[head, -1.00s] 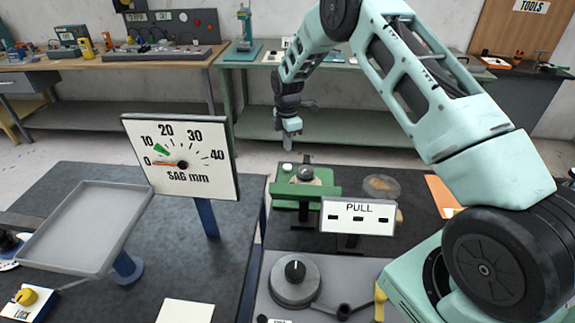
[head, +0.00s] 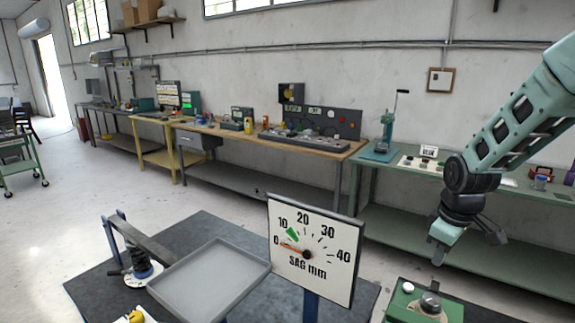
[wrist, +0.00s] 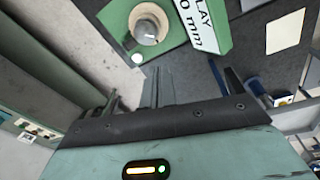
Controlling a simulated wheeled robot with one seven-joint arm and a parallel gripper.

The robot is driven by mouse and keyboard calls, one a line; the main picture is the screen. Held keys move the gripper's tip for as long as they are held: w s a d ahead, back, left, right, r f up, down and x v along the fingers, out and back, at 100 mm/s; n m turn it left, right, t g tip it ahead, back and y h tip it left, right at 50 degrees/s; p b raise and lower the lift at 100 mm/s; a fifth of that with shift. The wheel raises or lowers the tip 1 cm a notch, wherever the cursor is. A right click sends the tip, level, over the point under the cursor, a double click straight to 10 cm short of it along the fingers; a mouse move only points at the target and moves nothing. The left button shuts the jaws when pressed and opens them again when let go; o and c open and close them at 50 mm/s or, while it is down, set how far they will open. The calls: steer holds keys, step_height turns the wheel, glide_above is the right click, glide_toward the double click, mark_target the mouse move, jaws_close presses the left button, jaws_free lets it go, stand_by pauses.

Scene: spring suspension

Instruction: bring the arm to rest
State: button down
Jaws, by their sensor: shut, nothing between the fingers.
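My gripper (head: 438,260) hangs from the arm at the right of the head view, fingers pointing down, above and behind a green block with a grey round knob (head: 431,302). In the wrist view my gripper's fingers (wrist: 158,85) are together with nothing between them. The knob (wrist: 149,25) and a green sign marked "PLAY 0 mm" (wrist: 207,22) lie beyond the fingertips. The gripper touches nothing that I can see. The white SAG mm gauge (head: 312,250) stands left of it, its orange needle near the low end beside a green band.
A grey tray (head: 210,278) stands left of the gauge. A green bench (head: 400,228) runs along the wall behind my gripper, with a teal press (head: 384,140) on it. A wooden workbench (head: 265,140) is further left. Open floor (head: 70,210) lies at the left.

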steer(key=s+a+r+m+t, duration=0.15)
steer(key=s+m, duration=0.25)
steer(key=s, duration=0.4)
steer(key=s+r+m, duration=0.3)
steer(key=s+m, duration=0.1)
steer(key=s, duration=0.5)
steer(key=s+a+f+n+g+b, duration=0.1)
steer(key=s+a+f+n+b, duration=0.2)
steer(key=s+a, duration=0.3)
steer(key=s+a+f+n+g+b, duration=0.2)
steer(key=s+a+n+b, duration=0.2)
steer(key=a, duration=0.8)
steer(key=shift+s+f+n+y, duration=0.3)
steer(key=shift+s+f+n, duration=0.15)
steer(key=shift+s, duration=0.8)
